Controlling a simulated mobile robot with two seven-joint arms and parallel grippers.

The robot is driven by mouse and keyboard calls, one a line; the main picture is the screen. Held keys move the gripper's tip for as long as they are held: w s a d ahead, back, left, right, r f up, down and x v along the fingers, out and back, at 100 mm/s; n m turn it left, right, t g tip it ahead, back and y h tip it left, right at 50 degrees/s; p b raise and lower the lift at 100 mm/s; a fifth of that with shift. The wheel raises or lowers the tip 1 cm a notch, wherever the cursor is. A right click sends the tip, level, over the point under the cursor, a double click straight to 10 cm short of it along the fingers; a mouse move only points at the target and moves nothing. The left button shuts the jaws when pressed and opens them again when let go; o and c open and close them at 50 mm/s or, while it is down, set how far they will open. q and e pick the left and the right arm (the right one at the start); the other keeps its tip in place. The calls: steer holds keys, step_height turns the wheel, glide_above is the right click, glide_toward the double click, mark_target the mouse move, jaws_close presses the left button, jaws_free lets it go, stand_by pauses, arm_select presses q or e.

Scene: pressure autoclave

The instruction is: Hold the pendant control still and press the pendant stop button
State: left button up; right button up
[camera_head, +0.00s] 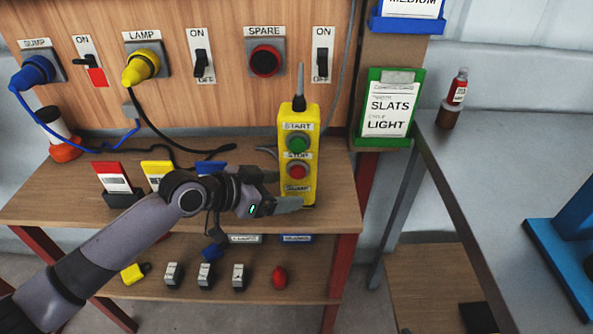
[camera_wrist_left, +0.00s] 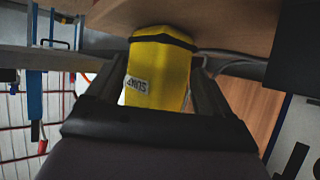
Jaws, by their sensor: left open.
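The yellow pendant control (camera_head: 297,187) hangs upright from its cable in the head view, in front of the wooden panel. It has a green START button (camera_head: 297,145) and, below it, a red STOP button (camera_head: 296,171). My left gripper (camera_head: 285,192) is open at the pendant's lower left, with a finger near its lower end. In the left wrist view the pendant's lower end (camera_wrist_left: 160,70) sits between the two open fingers (camera_wrist_left: 160,95). I cannot tell whether the fingers touch it. My right gripper is not in view.
The wooden panel (camera_head: 200,110) behind carries switches and plugs. A shelf (camera_head: 335,190) below holds red and yellow card holders (camera_head: 112,178). A grey table (camera_head: 510,140) with a small red bottle (camera_head: 457,90) stands further right.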

arm_select(q)
steer(key=b+x, duration=0.1)
steer(key=x, duration=0.1)
steer(key=shift+d+f, duration=0.15)
steer(key=shift+f, duration=0.15)
steer(key=shift+b+x, duration=0.3)
steer(key=shift+x, duration=0.45)
steer(key=shift+w+r, duration=0.1)
steer(key=shift+r, duration=0.05)
